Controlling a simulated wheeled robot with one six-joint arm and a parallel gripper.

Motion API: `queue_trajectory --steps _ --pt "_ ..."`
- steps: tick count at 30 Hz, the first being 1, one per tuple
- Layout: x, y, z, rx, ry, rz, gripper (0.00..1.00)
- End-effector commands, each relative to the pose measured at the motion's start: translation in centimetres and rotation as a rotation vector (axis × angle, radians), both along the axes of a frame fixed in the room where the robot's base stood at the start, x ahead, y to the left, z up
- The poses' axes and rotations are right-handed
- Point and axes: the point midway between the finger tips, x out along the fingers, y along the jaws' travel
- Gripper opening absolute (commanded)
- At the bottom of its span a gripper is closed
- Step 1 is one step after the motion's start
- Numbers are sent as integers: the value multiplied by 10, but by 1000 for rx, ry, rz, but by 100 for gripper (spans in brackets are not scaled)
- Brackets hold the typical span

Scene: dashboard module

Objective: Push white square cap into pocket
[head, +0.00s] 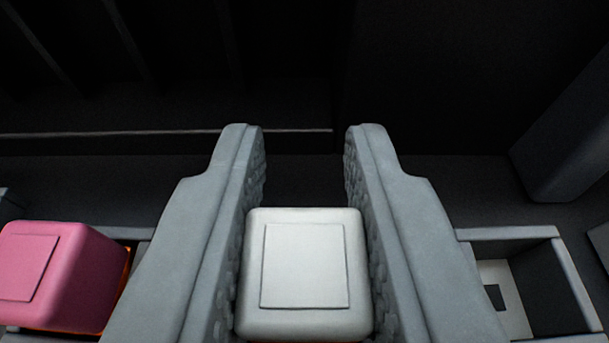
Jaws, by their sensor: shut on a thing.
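The white square cap (304,268) is between the two grey fingers of my gripper (305,235) at the bottom centre of the head view. Its flat face with a raised square panel faces me. My gripper is shut on the cap, with a textured pad against each side. A thin orange edge shows just below the cap. Whatever lies under the cap is hidden by it and the fingers, so I cannot tell how deep it sits. An open rectangular pocket (550,235) with grey walls is at the right, with a pale floor and a dark slot inside.
A pink square cap (60,275) sits at the left, with an orange glow at its lower edge. A dark rounded block (565,130) stands at the upper right. Behind the fingers is a dark panel with a thin light line (170,134).

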Motion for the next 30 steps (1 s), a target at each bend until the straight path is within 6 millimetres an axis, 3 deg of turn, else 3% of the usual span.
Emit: queue_trajectory --steps 4,5,8,9,20,30 --pt "0 0 -3 0 0 0 2" --pt "0 0 -3 0 0 0 27" --pt "0 0 -3 0 0 0 46" --pt "0 0 -3 0 0 0 48" --pt "-4 0 -1 0 0 0 48" --pt "-45 0 12 0 -2 0 48"
